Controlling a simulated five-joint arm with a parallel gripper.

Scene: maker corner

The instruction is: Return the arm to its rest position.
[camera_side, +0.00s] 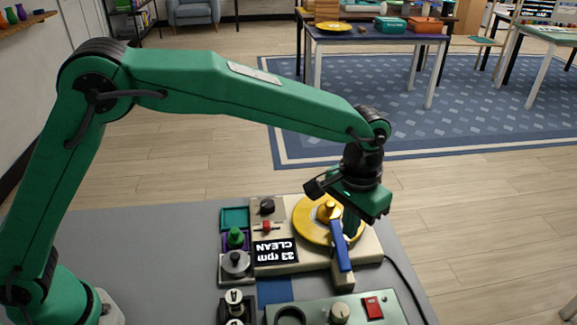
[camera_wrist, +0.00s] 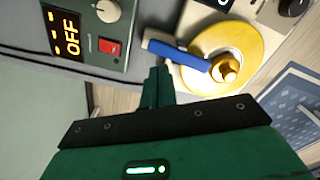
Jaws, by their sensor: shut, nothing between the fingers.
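My arm reaches out over the grey work table (camera_side: 150,235), bent at the elbow. My gripper (camera_side: 352,228) points down above the right side of a turntable device with a yellow disc (camera_side: 305,226). In the wrist view my gripper (camera_wrist: 157,86) has its green fingers together, with nothing between them. The blue bar (camera_side: 340,246) of the device lies close to the fingers in the side view. In the wrist view, the blue bar (camera_wrist: 180,54) and yellow disc (camera_wrist: 240,45) are beside the fingertips. I cannot tell the exact height of the fingers above them.
A green-topped peg (camera_side: 235,237) stands left of the device. The table's left side is clear.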

